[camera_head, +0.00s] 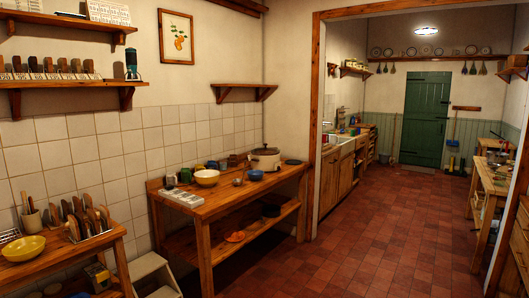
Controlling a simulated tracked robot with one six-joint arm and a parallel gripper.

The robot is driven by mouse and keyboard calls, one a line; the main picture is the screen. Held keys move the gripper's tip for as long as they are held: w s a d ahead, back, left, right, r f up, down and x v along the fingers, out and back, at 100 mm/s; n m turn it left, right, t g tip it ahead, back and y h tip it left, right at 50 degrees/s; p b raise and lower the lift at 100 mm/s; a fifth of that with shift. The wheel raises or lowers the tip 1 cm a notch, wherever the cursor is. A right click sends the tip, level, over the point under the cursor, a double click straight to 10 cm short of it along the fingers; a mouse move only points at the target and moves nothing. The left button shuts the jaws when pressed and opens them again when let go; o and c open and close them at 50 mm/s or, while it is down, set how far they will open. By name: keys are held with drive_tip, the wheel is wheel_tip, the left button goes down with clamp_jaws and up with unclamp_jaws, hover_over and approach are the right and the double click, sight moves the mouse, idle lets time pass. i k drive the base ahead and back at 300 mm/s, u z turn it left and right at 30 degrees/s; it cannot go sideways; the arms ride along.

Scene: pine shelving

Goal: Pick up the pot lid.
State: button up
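A pale cream pot (265,161) stands toward the right end of the wooden table along the left wall. What looks like its lid (265,150) sits on top of it, small and hard to make out at this distance. No other clear pot lid shows. My gripper is not in view.
The pine table (218,196) also holds a white bowl (207,178), a blue bowl (255,175) and mugs. A nearer bench (60,261) and a pale step stool (152,276) stand at left. The red tiled floor (375,235) is clear.

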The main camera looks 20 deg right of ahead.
sight(261, 150)
drive_tip(key=z, duration=1.15)
drive_tip(key=i, duration=3.45)
